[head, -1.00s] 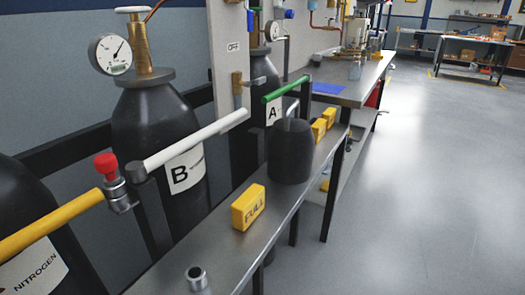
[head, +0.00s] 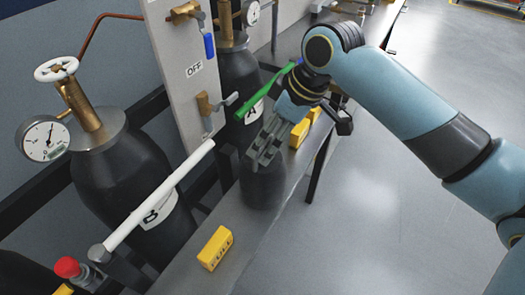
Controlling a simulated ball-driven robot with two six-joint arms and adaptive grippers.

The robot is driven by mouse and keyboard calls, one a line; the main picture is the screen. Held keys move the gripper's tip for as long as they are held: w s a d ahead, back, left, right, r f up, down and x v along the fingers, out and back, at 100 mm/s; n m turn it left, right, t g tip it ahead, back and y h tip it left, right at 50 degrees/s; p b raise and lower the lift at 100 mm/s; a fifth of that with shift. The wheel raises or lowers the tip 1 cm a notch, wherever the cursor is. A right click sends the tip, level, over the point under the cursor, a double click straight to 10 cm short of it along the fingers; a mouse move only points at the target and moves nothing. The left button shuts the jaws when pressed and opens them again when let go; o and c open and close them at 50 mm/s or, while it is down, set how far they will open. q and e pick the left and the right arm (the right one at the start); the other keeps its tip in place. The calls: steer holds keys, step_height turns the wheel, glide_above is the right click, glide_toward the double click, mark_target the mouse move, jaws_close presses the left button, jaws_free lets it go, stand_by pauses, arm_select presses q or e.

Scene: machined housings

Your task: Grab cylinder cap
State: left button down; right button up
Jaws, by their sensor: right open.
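The cylinder cap (head: 263,188) is a dark grey, rounded pot shape standing upright on the narrow metal bench. Its top is hidden behind my right gripper (head: 288,136). That gripper comes in from the upper right and is open. One grey finger overlaps the top of the cap in the head view, and the other finger is out to the right, over the bench edge. I cannot tell whether the finger touches the cap. My left gripper is not in view.
A yellow FULL block (head: 215,248) sits on the bench (head: 243,240) in front of the cap. More yellow blocks (head: 299,132) are behind it. Gas cylinder B (head: 125,185), a white bar (head: 160,195) and a green bar (head: 262,95) are on the left. Open floor lies right.

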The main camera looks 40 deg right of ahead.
mark_target(265, 145)
steer(key=x, duration=0.6)
steer(key=shift+a+f+p, duration=0.1)
steer(key=shift+f+p, duration=0.05)
steer(key=shift+p, duration=0.2)
steer(key=shift+s, duration=0.1)
steer(key=c, duration=1.4)
steer(key=shift+c, duration=0.7)
